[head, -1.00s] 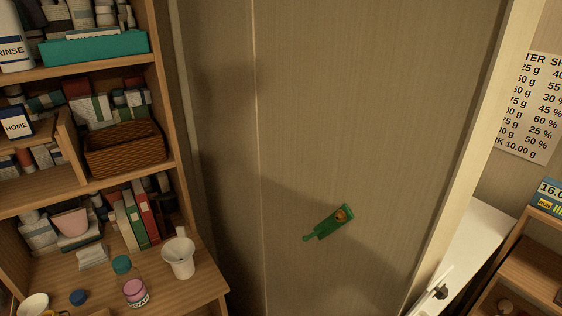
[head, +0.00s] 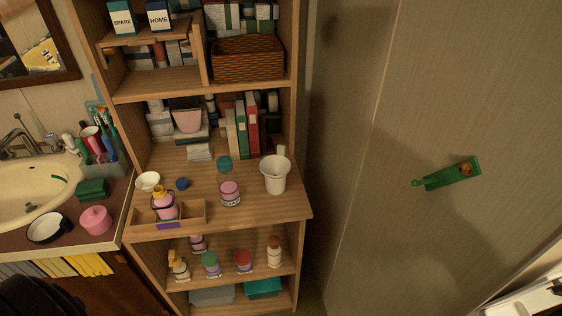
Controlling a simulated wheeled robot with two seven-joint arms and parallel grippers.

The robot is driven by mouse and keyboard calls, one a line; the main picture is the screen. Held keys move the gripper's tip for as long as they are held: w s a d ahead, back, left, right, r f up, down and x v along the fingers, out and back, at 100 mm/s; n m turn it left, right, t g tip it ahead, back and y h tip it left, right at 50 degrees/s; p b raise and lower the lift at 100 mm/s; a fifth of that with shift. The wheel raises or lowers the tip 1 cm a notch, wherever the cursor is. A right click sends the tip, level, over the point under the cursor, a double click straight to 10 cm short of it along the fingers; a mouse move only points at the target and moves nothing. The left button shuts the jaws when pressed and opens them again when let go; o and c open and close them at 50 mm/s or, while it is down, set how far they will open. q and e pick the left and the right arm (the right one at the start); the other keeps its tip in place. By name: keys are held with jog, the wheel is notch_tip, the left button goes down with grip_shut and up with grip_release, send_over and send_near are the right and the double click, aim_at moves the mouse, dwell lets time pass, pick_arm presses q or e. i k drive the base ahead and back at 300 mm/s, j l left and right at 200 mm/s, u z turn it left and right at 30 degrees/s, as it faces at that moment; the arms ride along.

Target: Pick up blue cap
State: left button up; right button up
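The small dark blue cap (head: 182,183) lies on the wooden shelf top, left of the middle in the head view. It sits between a small white bowl (head: 148,181) and a clear bottle with a teal cap and pink contents (head: 229,192). Nothing covers the cap. Neither of my grippers can be made out in this view.
A white cup (head: 275,175) stands right of the bottle. Books and boxes fill the back of the shelf. A sink (head: 38,190) lies to the left. A tall panel with a green handle (head: 455,175) rises to the right. A lower shelf holds several bottles.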

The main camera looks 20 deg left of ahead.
aim_at(181, 184)
jog(key=u, duration=1.55)
